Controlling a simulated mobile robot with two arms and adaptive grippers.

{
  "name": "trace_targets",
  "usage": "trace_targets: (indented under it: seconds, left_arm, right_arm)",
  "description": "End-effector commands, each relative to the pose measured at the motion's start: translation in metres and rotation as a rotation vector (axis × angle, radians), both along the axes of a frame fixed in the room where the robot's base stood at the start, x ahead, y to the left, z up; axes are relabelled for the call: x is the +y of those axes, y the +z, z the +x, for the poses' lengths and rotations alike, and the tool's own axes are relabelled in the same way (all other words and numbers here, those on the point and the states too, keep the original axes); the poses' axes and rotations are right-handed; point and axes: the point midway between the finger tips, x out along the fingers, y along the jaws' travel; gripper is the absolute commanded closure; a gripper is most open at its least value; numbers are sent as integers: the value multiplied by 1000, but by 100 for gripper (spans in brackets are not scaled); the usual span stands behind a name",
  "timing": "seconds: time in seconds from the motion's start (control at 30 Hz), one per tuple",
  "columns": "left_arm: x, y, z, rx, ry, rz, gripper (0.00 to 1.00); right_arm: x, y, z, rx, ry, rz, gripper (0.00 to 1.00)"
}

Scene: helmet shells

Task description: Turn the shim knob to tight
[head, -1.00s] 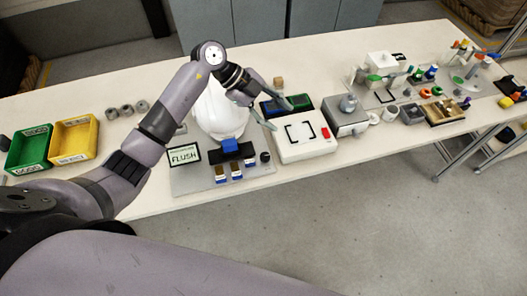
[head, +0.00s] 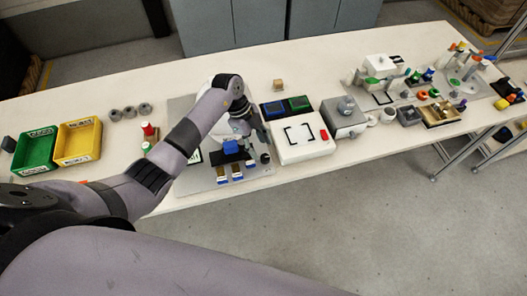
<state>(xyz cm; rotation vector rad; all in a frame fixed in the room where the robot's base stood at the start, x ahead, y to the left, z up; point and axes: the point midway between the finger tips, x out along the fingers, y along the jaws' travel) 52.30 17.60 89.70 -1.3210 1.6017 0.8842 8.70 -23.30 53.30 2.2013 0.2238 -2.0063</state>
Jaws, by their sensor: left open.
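A small black knob (head: 265,158) stands at the right front of the grey plate (head: 262,172); I take it for the shim knob, and its setting is too small to read. My left gripper (head: 255,136) is open, pointing down just above and behind the knob, with a small gap seeming to separate them. The white helmet shell (head: 203,98) is mostly hidden behind my left arm. A blue block (head: 231,147) sits at the plate's front middle. My arm covers most of the display sign (head: 194,157), so its word cannot be read. My right gripper is not in view.
A white scale-like box (head: 306,151) stands close to the plate's right, with blue and green trays (head: 273,109) behind it. Green (head: 35,150) and yellow bins (head: 78,142) stand at left.

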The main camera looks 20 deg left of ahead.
Motion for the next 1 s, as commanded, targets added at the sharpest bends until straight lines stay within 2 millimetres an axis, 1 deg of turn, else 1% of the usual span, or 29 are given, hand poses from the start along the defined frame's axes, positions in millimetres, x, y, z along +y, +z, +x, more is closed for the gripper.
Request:
trace_targets:
  seconds: [0.1, 0.2, 0.3, 0.43, 0.67, 1.0]
  left_arm:
    - [-9, -19, -3, 3, 0, -1, 54]
    - [-14, -32, -3, 2, 1, -3, 54]
    - [-16, -40, -3, 1, 1, -1, 54]
    - [-18, -45, -3, -1, -1, 0, 54]
    - [-18, -45, -3, -1, -1, 0, 54]
    - [-18, -45, -3, -1, -1, 0, 76]
  right_arm:
    - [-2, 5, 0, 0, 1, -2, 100]
    - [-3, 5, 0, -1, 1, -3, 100]
    - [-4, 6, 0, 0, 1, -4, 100]
    - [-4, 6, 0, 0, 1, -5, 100]
    - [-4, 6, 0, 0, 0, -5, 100]
    - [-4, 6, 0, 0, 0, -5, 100]
